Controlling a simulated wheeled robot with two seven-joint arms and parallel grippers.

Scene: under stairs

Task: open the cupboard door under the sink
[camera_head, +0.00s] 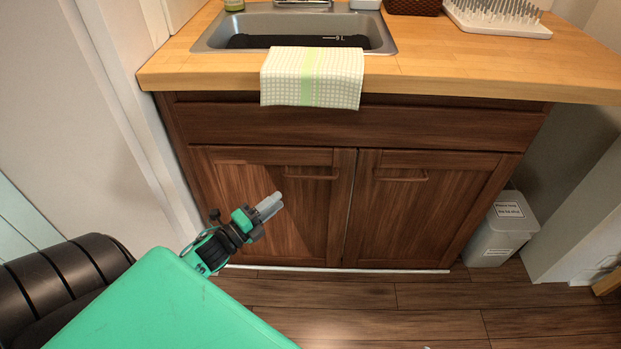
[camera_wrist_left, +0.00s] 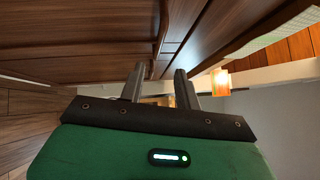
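The cupboard under the sink is dark brown wood with a left door (camera_head: 235,190) and a right door (camera_head: 425,220), both looking shut. Each has a horizontal bar handle near its top: the left handle (camera_head: 310,177) and the right handle (camera_head: 400,179). My left gripper (camera_head: 276,201) is in front of the left door, below and left of its handle in the head view. In the left wrist view its two fingers (camera_wrist_left: 159,70) stand apart with nothing between them. A brown bar, likely a handle (camera_wrist_left: 160,28), shows beyond the fingertips. My right gripper is out of view.
A wooden worktop (camera_head: 460,65) with a sink (camera_head: 225,32) overhangs the cupboard. A checked towel (camera_head: 312,78) hangs over its front edge. A grey bin (camera_head: 497,232) stands right of the cupboard. A white wall (camera_head: 80,100) is close on the left. The floor in front (camera_head: 400,310) is mostly clear.

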